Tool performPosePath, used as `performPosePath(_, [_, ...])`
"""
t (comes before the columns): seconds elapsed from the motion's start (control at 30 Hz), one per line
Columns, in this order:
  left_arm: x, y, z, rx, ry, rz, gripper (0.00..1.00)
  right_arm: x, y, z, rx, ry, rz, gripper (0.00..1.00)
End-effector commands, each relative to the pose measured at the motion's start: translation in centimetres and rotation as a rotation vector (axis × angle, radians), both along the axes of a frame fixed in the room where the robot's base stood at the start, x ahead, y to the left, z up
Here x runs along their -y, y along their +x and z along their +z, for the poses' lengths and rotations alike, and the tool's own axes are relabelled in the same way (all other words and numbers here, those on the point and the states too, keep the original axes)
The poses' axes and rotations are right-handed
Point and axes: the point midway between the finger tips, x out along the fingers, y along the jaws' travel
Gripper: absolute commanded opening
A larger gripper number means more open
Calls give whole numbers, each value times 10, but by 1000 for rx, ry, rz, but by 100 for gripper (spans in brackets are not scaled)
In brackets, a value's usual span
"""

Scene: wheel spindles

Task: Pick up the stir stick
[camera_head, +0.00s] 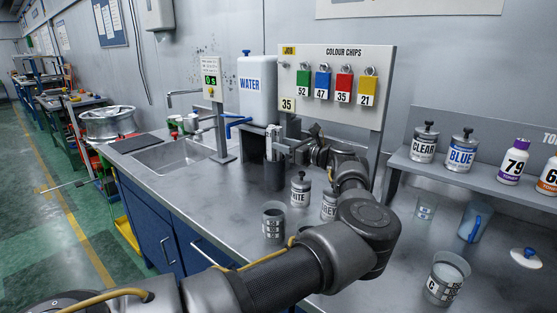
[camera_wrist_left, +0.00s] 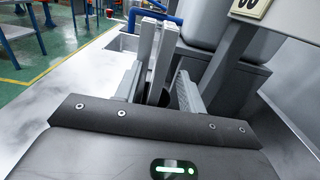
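Light grey flat stir sticks (camera_head: 273,143) stand upright in a dark holder (camera_head: 273,176) on the bench, beside the water container. In the left wrist view, two stick-like bars (camera_wrist_left: 166,62) rise between the two fingers of my left gripper (camera_wrist_left: 160,88). The fingers are apart, one on each side of the sticks, and I see no clear contact. In the head view, my left gripper (camera_head: 288,148) reaches the holder from the right, with its fingertips partly hidden. The lower ends of the sticks are hidden. My right gripper is not in view.
The sink (camera_head: 180,155) is left of the holder. The colour chip board (camera_head: 335,85) rises close behind my wrist.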

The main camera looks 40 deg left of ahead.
Motion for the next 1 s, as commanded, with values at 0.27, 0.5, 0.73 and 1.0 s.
performPosePath(0.27, [-5,0,0,-1,0,-1,40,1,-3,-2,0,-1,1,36])
performPosePath(0.5, [-5,0,0,0,0,-1,15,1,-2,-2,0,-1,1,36])
performPosePath(0.73, [-5,0,0,0,0,-1,0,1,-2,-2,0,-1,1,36])
performPosePath(1.0, [-5,0,3,1,0,-1,0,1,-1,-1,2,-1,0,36])
